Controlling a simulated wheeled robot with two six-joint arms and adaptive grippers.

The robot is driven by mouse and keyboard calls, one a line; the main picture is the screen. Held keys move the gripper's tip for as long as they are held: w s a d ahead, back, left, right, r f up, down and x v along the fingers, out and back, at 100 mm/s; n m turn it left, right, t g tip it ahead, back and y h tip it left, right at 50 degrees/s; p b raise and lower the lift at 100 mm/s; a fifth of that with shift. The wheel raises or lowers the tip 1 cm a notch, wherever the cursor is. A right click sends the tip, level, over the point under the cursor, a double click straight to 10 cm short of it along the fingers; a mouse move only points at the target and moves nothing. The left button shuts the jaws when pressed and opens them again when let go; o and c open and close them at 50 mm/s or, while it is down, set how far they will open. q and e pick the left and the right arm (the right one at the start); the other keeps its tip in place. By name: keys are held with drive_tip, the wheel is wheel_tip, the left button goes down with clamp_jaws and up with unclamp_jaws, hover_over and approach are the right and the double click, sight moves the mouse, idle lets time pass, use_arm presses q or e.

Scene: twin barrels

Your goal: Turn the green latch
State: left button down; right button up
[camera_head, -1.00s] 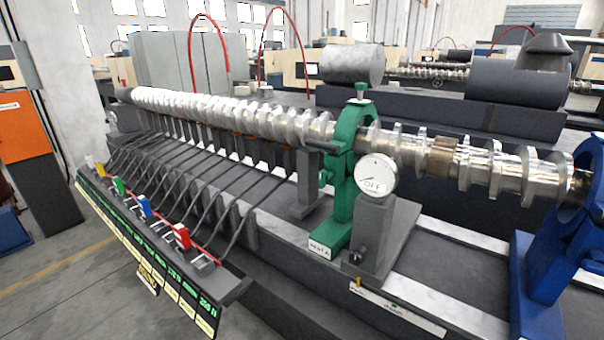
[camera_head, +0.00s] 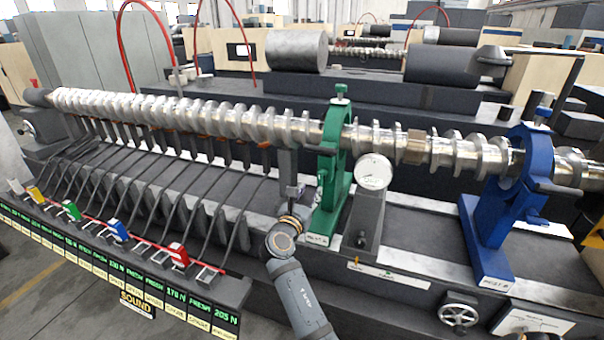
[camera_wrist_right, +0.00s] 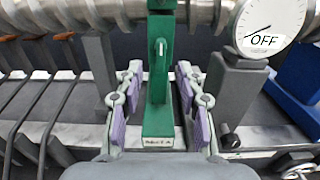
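The green stand (camera_head: 332,170) holds the long shaft in a ring, with a green knob (camera_head: 341,91) on top. In the right wrist view, the green stand's post (camera_wrist_right: 158,105) is in the middle, with a small pale lever (camera_wrist_right: 161,47) on its face, likely the latch. My right gripper (camera_wrist_right: 160,72) is open, one purple-padded finger on each side of the post, with visible gaps. In the head view my right gripper (camera_head: 296,192) is in front of the stand, largely hidden by its own wrist. My left gripper is not in view.
A white dial (camera_head: 372,172) reading OFF in the right wrist view (camera_wrist_right: 270,27) stands close right of the green stand. A blue stand (camera_head: 497,215) is further right. Colored switches on a panel (camera_head: 120,255) and several dark curved rods lie left.

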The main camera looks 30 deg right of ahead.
sight(319, 177)
drive_tip(key=p+x, duration=0.2)
drive_tip(key=x, duration=0.8)
drive_tip(key=shift+f, duration=0.1)
drive_tip(key=shift+w+d+f, duration=0.1)
drive_tip(key=shift+w+d, duration=0.1)
drive_tip(key=shift+d, duration=0.2)
drive_tip(key=shift+a, duration=0.1)
clamp_jaws()
